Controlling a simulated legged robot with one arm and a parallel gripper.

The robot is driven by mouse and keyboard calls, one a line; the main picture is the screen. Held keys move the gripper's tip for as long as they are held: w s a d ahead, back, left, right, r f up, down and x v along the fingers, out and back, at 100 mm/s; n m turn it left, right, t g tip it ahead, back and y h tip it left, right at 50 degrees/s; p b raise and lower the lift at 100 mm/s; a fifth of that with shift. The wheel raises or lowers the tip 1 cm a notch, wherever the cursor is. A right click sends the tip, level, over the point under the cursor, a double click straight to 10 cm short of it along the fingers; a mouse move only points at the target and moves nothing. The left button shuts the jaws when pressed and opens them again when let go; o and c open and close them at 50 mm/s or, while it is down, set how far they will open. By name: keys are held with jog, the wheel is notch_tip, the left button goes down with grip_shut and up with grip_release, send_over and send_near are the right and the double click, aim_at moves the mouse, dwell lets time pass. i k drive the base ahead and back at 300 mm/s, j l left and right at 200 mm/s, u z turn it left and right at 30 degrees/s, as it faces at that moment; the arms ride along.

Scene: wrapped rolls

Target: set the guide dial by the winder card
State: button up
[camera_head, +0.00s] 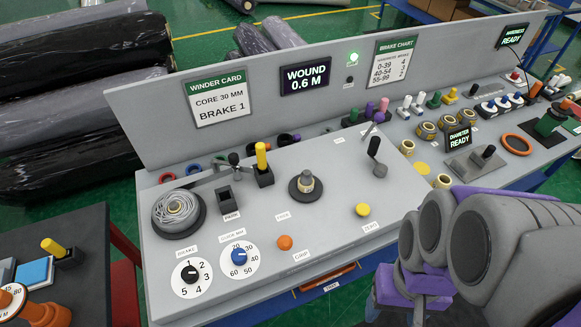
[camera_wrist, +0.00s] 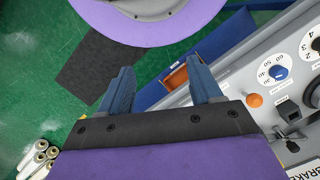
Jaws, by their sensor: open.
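The winder card (camera_head: 219,96) stands on the upright panel and reads "CORE 30 MM, BRAKE 1". The guide dial (camera_head: 239,258) is a white disc with a blue knob, numbered up to 60, near the front left of the grey bench. Its pointer seems to face the top of the disc, but the exact number is too small to tell. In the wrist view the guide dial (camera_wrist: 277,72) lies at the right, apart from my gripper. My gripper (camera_wrist: 162,88) is open and empty, its two blue-grey fingers spread over the bench's front edge and the floor.
The brake dial (camera_head: 190,275) with a black knob sits left of the guide dial. An orange button (camera_head: 285,242) and a yellow button (camera_head: 362,210) lie to its right. Yellow and black handles (camera_head: 263,165) rise behind. My arm covers the lower right of the head view.

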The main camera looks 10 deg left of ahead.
aim_at(238, 257)
jog(key=k+l+u, duration=0.1)
jog(key=u, duration=1.4)
jog(key=k+l+u, duration=0.15)
jog(key=k, duration=0.15)
